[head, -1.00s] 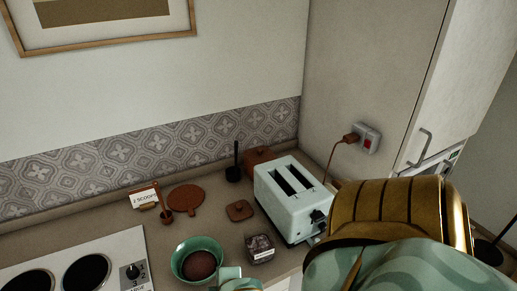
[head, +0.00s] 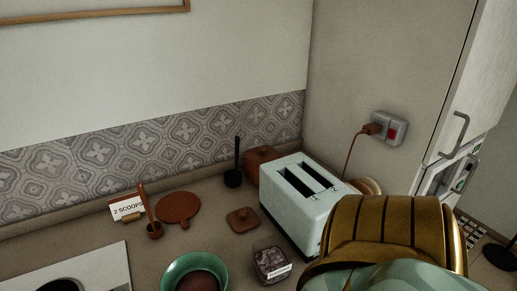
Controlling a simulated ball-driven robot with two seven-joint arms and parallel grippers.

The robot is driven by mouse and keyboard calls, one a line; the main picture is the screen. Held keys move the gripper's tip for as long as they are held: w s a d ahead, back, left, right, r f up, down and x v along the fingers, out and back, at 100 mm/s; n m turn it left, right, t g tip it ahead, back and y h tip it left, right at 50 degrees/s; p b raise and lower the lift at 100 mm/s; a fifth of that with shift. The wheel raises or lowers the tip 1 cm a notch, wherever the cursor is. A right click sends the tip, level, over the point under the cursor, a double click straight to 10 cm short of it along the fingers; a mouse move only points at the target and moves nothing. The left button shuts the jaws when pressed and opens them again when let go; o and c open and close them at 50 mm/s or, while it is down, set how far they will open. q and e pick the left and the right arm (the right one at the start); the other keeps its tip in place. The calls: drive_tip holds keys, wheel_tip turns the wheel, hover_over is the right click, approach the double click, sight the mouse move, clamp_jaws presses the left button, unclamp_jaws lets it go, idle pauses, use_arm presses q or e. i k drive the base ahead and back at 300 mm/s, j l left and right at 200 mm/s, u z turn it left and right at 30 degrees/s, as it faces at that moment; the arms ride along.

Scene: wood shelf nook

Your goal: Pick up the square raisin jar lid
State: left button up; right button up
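The square brown lid with a small knob (head: 243,220) lies flat on the counter, left of the white toaster. The square raisin jar (head: 272,265) stands open just in front of it, with dark contents and a white label. Nothing touches the lid. My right arm, gold and green, fills the lower right, but its gripper fingers do not show. My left gripper is out of view.
A white toaster (head: 305,205) stands close right of the lid. A green bowl (head: 222,272) sits front left.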

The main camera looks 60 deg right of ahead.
sight(244, 219)
drive_tip(key=i+l+z, duration=0.15)
drive_tip(key=z, duration=1.25)
